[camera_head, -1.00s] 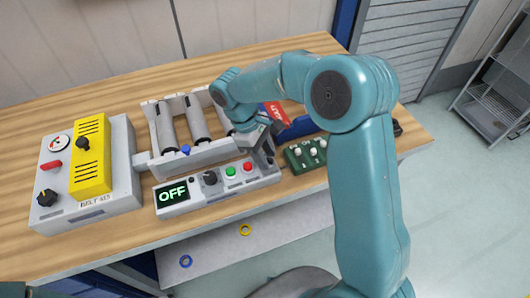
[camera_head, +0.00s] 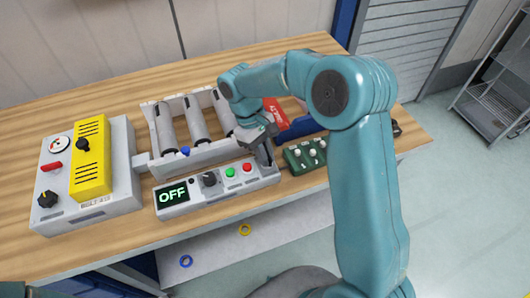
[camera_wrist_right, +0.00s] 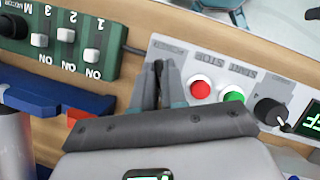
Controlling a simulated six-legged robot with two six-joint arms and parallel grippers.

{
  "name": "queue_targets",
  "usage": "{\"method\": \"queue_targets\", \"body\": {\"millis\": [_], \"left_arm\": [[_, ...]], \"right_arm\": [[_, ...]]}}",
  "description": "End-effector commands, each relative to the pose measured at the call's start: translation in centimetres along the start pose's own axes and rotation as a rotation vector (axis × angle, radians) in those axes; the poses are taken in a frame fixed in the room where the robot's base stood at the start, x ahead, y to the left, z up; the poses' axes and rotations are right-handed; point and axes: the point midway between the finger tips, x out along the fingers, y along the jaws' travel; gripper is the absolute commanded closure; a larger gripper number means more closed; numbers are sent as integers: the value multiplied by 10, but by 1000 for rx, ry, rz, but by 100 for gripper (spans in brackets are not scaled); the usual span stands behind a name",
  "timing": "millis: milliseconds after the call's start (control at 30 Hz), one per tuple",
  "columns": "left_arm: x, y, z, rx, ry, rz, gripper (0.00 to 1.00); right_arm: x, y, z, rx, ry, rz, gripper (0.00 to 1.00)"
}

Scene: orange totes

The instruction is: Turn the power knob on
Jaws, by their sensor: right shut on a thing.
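A grey control panel (camera_head: 225,195) stands at the table's front edge, its green display (camera_head: 172,194) reading OFF. It carries a black dial (camera_head: 209,179), a green button (camera_head: 230,172) and a red button (camera_head: 247,168). My right gripper (camera_head: 268,162) is at the panel's right end. In the right wrist view my right gripper (camera_wrist_right: 162,72) is shut at the labelled end beside the red button (camera_wrist_right: 201,89). What it holds is hidden between the fingers; its place fits the power knob. My left gripper is out of view.
A roller conveyor (camera_head: 197,158) lies behind the panel. A grey box with a yellow cover (camera_head: 90,160) stands left. A green switch block (camera_head: 300,154) and a blue bin (camera_head: 300,127) sit close right of the gripper. Bare table lies at the far left.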

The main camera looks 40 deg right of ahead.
Motion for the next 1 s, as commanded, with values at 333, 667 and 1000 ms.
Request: {"method": "queue_targets", "body": {"millis": [333, 667, 1000], "left_arm": [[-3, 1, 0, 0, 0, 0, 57], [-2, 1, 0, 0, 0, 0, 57], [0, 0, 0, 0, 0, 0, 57]], "right_arm": [[-2, 4, 0, 310, 6, -127, 100], [-2, 5, 1, 599, 8, -248, 100], [-2, 7, 2, 884, 11, -367, 100]]}}
